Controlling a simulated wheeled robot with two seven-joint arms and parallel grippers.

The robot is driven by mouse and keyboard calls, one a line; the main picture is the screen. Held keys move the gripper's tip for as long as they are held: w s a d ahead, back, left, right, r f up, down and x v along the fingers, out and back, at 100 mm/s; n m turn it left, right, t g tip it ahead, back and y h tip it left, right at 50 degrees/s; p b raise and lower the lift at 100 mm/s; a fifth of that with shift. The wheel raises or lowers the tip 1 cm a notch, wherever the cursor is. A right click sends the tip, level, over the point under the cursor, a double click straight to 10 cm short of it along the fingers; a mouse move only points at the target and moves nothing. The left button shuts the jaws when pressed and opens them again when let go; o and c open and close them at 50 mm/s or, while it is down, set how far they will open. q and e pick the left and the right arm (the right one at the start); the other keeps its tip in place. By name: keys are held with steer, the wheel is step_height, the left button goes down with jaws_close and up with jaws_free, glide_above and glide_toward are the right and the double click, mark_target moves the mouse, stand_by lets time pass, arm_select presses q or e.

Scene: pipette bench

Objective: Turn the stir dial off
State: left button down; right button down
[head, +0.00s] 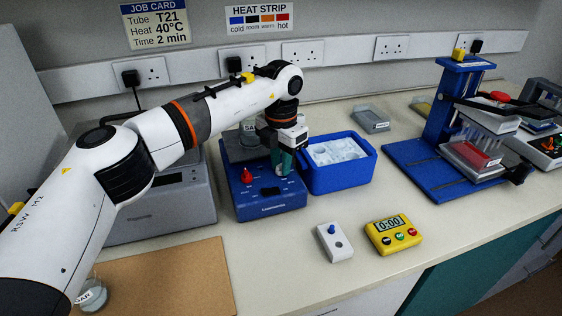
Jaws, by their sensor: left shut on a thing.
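A blue stirrer unit (268,208) stands on the bench, with a red dial (247,175) at the left of its sloped front panel and a small black part at the middle. My left gripper (283,170) points down at the right side of this panel, its greenish fingers shut on the stir dial. The dial itself is hidden between the fingers. A labelled glass vessel (248,130) stands on the unit's top, partly behind my arm. My right gripper is not in view.
A blue ice box (340,178) stands close to the right of the gripper. A white switch box (334,242) and yellow timer (393,236) reading 0:00 lie in front. A blue rack stand (418,170) is further right. A brown board (165,280) lies at front left.

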arm_select(q)
steer(key=n, duration=0.6)
steer(key=shift+b, duration=0.35)
steer(key=n, duration=0.6)
steer(key=shift+n+b, duration=0.3)
steer(key=shift+b, duration=0.05)
steer(key=c, duration=1.2)
jaws_free()
steer(key=shift+r, duration=0.1)
step_height(320, 180, up, 12)
